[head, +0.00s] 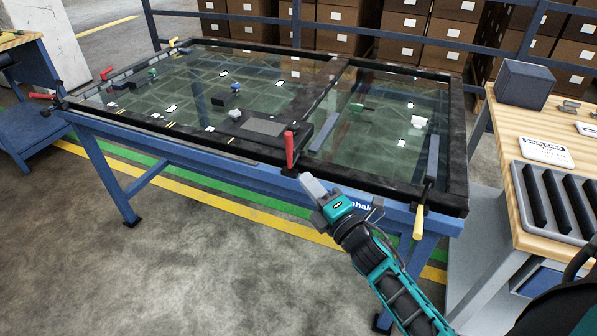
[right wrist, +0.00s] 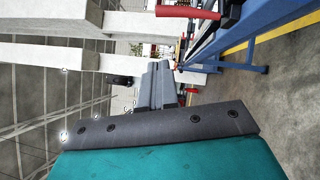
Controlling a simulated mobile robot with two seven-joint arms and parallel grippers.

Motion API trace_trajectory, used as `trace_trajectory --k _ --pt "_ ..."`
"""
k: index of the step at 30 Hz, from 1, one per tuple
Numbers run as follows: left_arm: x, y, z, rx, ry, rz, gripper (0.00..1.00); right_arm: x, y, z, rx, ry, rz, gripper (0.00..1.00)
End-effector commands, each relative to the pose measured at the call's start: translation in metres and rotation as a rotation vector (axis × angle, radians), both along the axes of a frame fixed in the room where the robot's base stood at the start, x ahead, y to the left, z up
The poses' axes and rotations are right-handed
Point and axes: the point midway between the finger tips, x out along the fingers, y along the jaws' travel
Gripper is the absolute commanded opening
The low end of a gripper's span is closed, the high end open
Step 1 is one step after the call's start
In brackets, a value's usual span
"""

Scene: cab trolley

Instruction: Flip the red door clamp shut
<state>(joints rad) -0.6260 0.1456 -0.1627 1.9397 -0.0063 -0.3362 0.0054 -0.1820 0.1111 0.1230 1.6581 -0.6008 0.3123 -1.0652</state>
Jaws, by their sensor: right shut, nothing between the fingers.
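The red clamp handle (head: 290,150) stands upright at the front edge of the black glazed frame, near its middle. My right gripper (head: 309,186) is shut and empty. In the head view its fingertips are just below and to the right of the clamp's base; I cannot tell whether they touch it. In the right wrist view the closed fingers (right wrist: 160,85) point away from the camera, and a red handle (right wrist: 188,11) shows at the top, apart from them. My left gripper is not in view.
The black frame (head: 456,140) lies on a blue trolley (head: 190,150). Other red handles (head: 42,96) are at its left end; a yellow handle (head: 419,222) hangs at the front right corner. A wooden bench (head: 505,125) with a grey tray (head: 520,195) stands right. Floor in front is clear.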

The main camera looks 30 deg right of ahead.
Motion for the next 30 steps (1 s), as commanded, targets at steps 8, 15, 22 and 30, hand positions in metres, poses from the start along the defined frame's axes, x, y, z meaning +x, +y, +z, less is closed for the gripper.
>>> trace_trajectory --k 8,15,22,30 --pt "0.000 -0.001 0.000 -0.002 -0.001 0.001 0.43 -0.018 -0.001 -0.001 0.001 -0.001 0.001 0.00" --pt "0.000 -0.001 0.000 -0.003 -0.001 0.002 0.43 -0.018 -0.001 0.000 0.000 -0.001 0.000 0.00" --pt "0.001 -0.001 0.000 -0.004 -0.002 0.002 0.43 -0.017 -0.001 -0.001 0.000 -0.001 0.000 0.00" --pt "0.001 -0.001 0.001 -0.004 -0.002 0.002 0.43 -0.041 0.011 -0.032 0.344 0.156 -0.008 0.00"
